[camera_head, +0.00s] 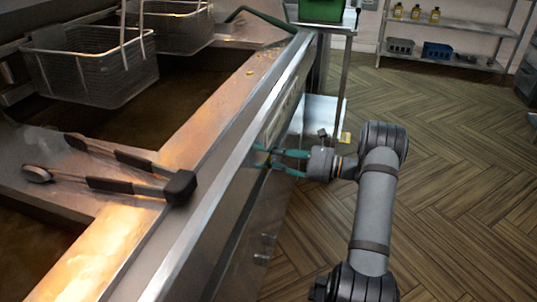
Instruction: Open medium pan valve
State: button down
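My gripper (266,157) reaches in from the right to the front face of the fryer (232,245). Its two green fingers are apart, one above the other, with a gap between them. The fingertips are close to the front panel; whether they touch it or have a valve handle between them is too small to tell. I cannot make out the medium pan valve clearly. Small metal fittings (265,248) show on the lower front face, below my gripper.
Long tongs (125,172) lie on the fryer's top, near its front edge. Wire baskets (92,75) hang over the vats behind. A metal stand with a green bin (320,10) is beyond the fryer. A shelf (440,57) stands at the back; the wooden floor at right is clear.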

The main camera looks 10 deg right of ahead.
jog(key=c, duration=1.4)
grip_release()
jog(key=v, duration=1.2)
jog(key=shift+f, duration=0.1)
jog(key=x, duration=1.2)
